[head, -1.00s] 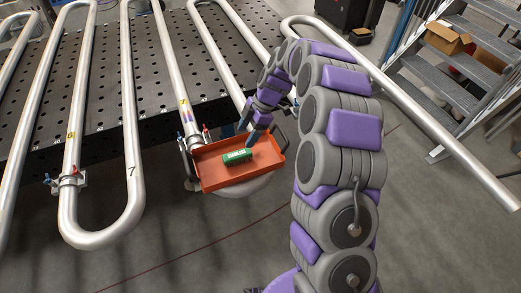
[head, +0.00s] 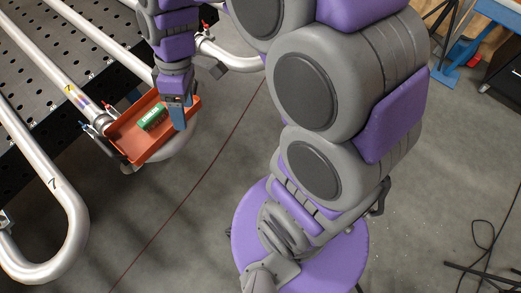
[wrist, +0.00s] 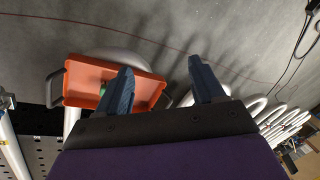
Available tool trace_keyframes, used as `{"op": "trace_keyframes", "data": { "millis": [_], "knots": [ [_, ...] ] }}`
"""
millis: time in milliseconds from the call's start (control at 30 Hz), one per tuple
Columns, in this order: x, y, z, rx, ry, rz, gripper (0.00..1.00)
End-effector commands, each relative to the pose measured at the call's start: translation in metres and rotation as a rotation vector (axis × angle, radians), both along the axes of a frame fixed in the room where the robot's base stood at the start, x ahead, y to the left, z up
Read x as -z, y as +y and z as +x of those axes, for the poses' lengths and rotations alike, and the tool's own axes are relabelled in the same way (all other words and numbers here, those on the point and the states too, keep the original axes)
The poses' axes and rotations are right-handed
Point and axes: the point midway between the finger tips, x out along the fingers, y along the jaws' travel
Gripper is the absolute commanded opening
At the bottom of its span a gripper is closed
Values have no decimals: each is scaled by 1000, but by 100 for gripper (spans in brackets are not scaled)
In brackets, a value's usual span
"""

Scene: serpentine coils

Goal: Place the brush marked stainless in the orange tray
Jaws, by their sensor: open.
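The orange tray (head: 128,146) is at the left in the head view, beside the metal pipes. A green brush block with white lettering (head: 152,117) lies inside it. In the wrist view the tray (wrist: 84,72) is at upper left, and only a bit of green (wrist: 104,89) shows beside a finger. My gripper (head: 180,117) is at the tray's right side, close to the green block. In the wrist view its two blue fingers (wrist: 163,85) are spread with nothing between them. One finger overlaps the tray in that picture; I cannot tell whether it touches.
Curved metal pipes (head: 60,200) run beside the tray over a black perforated table (head: 25,70). Valves with red and blue handles stand at the tray's left end. The grey floor (head: 170,230) is open to the front. Cables (head: 485,250) lie at far right.

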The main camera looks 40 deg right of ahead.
Motion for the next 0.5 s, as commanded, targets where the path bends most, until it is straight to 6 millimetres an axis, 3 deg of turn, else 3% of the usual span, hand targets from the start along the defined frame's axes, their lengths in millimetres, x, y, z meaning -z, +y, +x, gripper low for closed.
{"op": "trace_keyframes", "data": {
  "millis": [33,300,500],
  "knots": [
    [-5,-7,-19,65,10,-32,68],
    [-9,-43,-112,489,73,-217,68],
    [-3,-66,-166,767,95,-319,68]
  ]
}}
